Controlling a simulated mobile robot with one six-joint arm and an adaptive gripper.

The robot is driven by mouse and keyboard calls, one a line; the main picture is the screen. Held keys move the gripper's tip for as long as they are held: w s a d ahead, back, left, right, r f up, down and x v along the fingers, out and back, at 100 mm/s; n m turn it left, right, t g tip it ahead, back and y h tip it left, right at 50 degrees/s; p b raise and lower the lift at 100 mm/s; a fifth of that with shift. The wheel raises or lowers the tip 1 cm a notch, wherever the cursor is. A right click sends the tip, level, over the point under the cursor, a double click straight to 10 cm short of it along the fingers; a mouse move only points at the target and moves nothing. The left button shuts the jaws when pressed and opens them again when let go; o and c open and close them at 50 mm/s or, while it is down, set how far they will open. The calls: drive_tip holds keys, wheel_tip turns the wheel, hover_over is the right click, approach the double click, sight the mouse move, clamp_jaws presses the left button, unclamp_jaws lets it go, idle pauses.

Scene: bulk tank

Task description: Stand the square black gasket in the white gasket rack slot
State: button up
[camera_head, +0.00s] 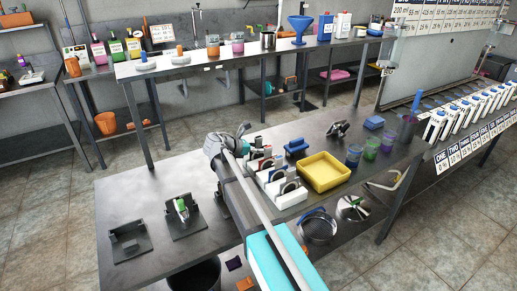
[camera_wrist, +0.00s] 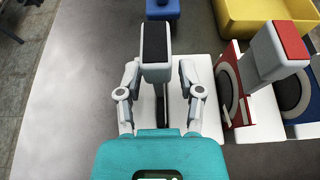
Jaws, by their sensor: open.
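My gripper (camera_wrist: 158,78) is open, with one finger on each side of a pale grey block with a black top (camera_wrist: 155,42). A thin dark piece (camera_wrist: 162,106) shows edge-on below this block, between the fingers; it appears to stand upright in a white base (camera_wrist: 180,112). Its square outline cannot be seen from here. In the head view my gripper (camera_head: 236,138) is at the far left end of the row of white rack bases (camera_head: 292,199); my arm hides part of that end.
A red-topped holder (camera_wrist: 278,50) with a dark ring stands close to the right, with a blue one (camera_wrist: 308,95) beyond. A yellow tray (camera_head: 325,172) and a blue block (camera_head: 297,147) are nearby. Black stands (camera_head: 130,240) sit left on open tabletop.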

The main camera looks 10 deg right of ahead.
wheel_tip(320, 180, up, 10)
drive_tip(key=p, duration=1)
idle(0.3)
idle(0.8)
